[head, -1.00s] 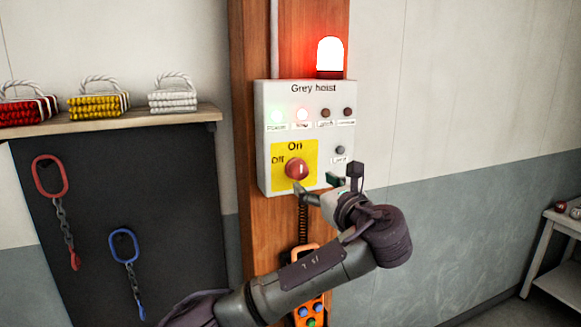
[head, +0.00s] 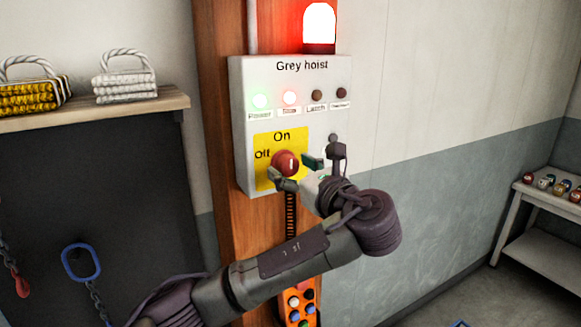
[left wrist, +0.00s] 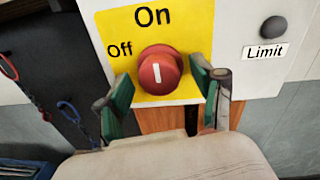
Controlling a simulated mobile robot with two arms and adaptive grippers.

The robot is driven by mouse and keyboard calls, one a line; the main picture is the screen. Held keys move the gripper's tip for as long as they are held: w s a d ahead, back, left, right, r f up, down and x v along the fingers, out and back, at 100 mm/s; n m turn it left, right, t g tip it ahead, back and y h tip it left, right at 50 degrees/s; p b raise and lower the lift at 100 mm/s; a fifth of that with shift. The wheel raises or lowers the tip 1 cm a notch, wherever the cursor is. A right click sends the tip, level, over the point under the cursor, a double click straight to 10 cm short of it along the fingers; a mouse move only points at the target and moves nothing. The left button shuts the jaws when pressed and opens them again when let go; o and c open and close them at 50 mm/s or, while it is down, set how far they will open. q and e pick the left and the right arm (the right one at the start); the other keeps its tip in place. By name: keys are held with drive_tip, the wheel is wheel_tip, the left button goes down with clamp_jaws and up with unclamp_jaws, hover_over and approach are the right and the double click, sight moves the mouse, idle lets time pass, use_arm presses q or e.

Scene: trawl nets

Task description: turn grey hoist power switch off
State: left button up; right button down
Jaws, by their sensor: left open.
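The grey hoist control box (head: 246,125) hangs on a wooden post. Its red rotary switch (head: 285,164) sits on a yellow plate marked On at the top and Off at the left. In the left wrist view the white mark on the switch (left wrist: 159,73) stands upright, pointing toward On. My left gripper (head: 294,174) is open at the switch. In the left wrist view its green-padded fingers (left wrist: 162,92) stand either side of the knob's lower part, with a visible gap on each side. The green Power light (head: 260,101) and red Stop light (head: 290,97) glow. My right gripper is not in view.
A red beacon (head: 319,25) glows above the box. An orange pendant (head: 299,304) with several buttons hangs below. A shelf (head: 95,111) with rope bundles is at the left, and a small table (head: 541,203) with small items stands at the right.

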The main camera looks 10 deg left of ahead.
use_arm(q)
drive_tip(key=shift+c, duration=1.6)
drive_tip(key=c, duration=0.8)
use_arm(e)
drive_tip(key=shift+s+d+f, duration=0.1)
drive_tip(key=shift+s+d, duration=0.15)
